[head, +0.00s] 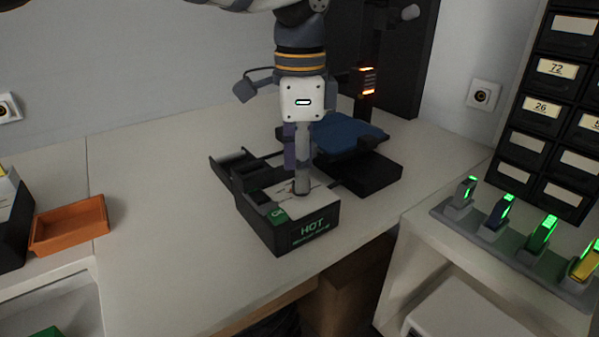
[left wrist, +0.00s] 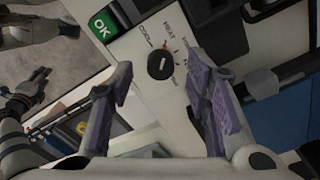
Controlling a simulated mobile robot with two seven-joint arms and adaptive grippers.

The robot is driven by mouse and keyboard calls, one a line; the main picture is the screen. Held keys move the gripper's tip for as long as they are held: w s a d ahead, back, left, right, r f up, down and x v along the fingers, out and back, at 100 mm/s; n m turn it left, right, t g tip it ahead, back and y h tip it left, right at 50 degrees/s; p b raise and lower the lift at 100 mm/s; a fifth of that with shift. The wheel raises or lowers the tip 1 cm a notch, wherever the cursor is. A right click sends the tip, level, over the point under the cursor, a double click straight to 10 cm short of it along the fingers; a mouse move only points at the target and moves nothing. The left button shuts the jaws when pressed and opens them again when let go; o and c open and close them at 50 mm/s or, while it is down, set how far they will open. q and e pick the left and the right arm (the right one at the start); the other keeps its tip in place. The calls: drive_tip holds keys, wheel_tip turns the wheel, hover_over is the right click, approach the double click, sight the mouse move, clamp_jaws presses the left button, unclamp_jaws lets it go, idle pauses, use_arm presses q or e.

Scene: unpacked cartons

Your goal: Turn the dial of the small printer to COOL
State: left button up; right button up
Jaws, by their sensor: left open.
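The small printer (head: 268,222) is a dark box with a pale top, a lit green HOT display (head: 312,229) and a green OK button (left wrist: 103,25). Its round black dial (left wrist: 160,65) shows in the left wrist view, with COOL and HEAT printed beside it and a small red mark near HEAT. A short white line is on the knob; which label it points to I cannot tell. My left gripper (head: 301,186) points down over the printer top. In the left wrist view its purple-padded fingers (left wrist: 166,88) are open, one on each side of the dial, with gaps. In the head view it hides the dial.
An orange tray (head: 70,226) lies at the left of the white table. A blue-topped black device (head: 348,137) stands behind the printer. At right are a rack (head: 525,255) of green-lit items and dark drawers (head: 541,115). The table front left is clear. Dark jointed parts at the left wrist view's edge are unclear.

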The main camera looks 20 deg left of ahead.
use_arm(q)
drive_tip(key=shift+f, duration=1)
clamp_jaws()
drive_tip(key=shift+n, duration=0.3)
drive_tip(key=n, duration=0.3)
drive_tip(key=shift+n, duration=0.3)
drive_tip(key=n, duration=0.4)
drive_tip(key=shift+n, duration=0.3)
